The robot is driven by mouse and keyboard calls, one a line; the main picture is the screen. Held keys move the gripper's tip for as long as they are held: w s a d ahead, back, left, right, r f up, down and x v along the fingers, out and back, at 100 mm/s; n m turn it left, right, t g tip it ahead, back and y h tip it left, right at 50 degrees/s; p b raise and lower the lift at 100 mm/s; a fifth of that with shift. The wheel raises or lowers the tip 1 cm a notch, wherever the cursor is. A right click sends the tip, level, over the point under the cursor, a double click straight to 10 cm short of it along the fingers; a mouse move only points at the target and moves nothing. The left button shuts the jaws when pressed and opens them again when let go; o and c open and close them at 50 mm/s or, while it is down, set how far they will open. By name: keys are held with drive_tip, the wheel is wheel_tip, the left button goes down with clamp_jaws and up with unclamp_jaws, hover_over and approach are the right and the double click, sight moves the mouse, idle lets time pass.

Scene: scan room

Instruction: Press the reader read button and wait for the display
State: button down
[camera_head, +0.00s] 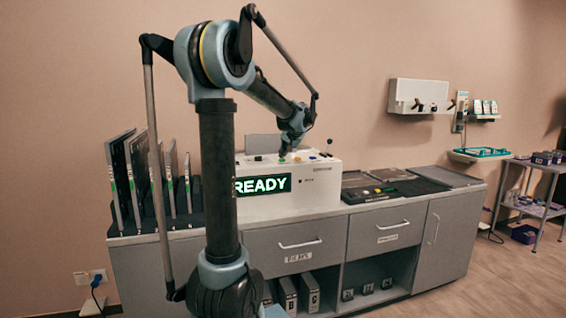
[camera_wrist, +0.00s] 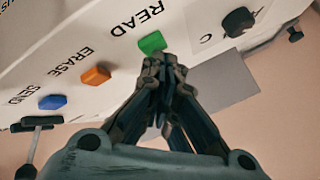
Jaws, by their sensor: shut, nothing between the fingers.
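The reader (camera_head: 315,187) is a white box on the grey counter. Its dark display (camera_head: 262,185) shows "READY" in pale green letters, partly behind my arm. In the wrist view the green button (camera_wrist: 152,42) sits beside the label "READ". An orange button (camera_wrist: 96,75) is by "ERASE" and a blue button (camera_wrist: 52,102) by "SEND". My gripper (camera_wrist: 163,65) is shut and empty, with its fingertips close to the green button. I cannot tell whether they touch it. In the head view my gripper (camera_head: 284,154) is over the reader's top panel.
Upright panels (camera_head: 150,180) stand in a rack on the left of the counter. Dark flat plates (camera_head: 410,185) lie on the right part. A black knob (camera_wrist: 238,21) stands on the panel near the read button. A wall unit (camera_head: 418,95) and a small cart (camera_head: 535,190) are at the right.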

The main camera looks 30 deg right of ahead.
drive_tip(key=shift+f, duration=0.35)
idle(0.7)
drive_tip(key=shift+r, duration=0.9)
drive_tip(key=shift+r, duration=2.5)
